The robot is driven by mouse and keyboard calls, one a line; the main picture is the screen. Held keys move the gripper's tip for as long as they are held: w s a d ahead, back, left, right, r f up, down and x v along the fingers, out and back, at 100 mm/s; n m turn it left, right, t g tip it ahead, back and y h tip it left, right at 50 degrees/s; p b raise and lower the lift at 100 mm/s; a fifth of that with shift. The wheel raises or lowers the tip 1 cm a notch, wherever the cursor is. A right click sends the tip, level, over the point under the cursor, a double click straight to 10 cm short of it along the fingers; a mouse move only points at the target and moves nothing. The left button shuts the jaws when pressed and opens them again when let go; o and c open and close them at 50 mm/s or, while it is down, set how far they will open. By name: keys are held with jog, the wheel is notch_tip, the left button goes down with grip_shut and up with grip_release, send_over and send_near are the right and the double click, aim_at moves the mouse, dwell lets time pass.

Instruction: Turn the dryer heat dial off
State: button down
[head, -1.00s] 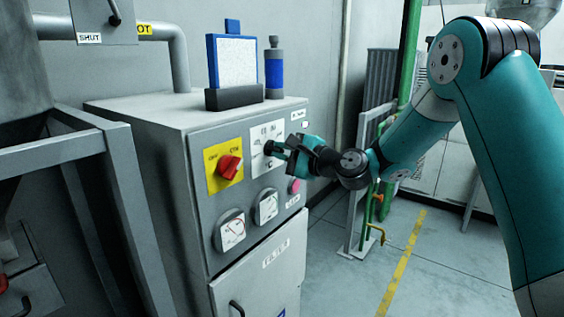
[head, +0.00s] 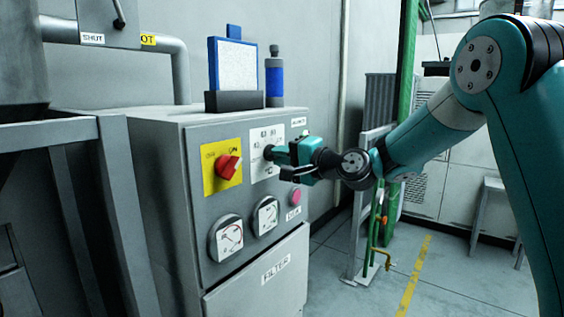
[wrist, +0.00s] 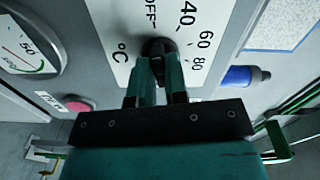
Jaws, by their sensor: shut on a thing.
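The dryer heat dial is a small black round knob (wrist: 158,47) on a white scale plate (head: 257,170) on the cabinet front. In the wrist view the plate (wrist: 125,45) carries OFF, 40, 60, 80 and °C marks. My gripper (head: 271,153) reaches the dial from the right. In the wrist view my gripper (wrist: 160,62) has its two teal fingers closed on the knob, one on each side. The fingers hide part of the knob, and I cannot tell which mark it points to.
Left of the plate is a red ON switch (head: 228,167) on a yellow plate. Below are two gauges (head: 227,238) and a pink button (head: 295,197). A blue-framed filter (head: 233,65) and a blue bottle (head: 274,78) stand on top.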

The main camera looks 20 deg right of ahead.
dwell(0.4)
jog(key=c, duration=1.1)
grip_release()
jog(key=shift+c, duration=0.2)
jog(key=b+v, duration=0.3)
jog(key=v, duration=1.4)
jog(key=shift+s+b, duration=0.2)
jog(key=shift+b, duration=0.2)
jog(key=s+a+n+g+p, duration=0.7)
jog(key=s+a+n+g, duration=0.2)
jog(key=a, duration=0.5)
jog(key=s+f+n+g+h+p, duration=0.2)
jog(key=s+n+g+h+p, duration=0.3)
jog(key=s, duration=1)
jog(key=shift+s+a+f+n+g+h, duration=0.2)
jog(key=shift+a+f+n+g+h, duration=0.1)
jog(key=shift+n+h, duration=0.55)
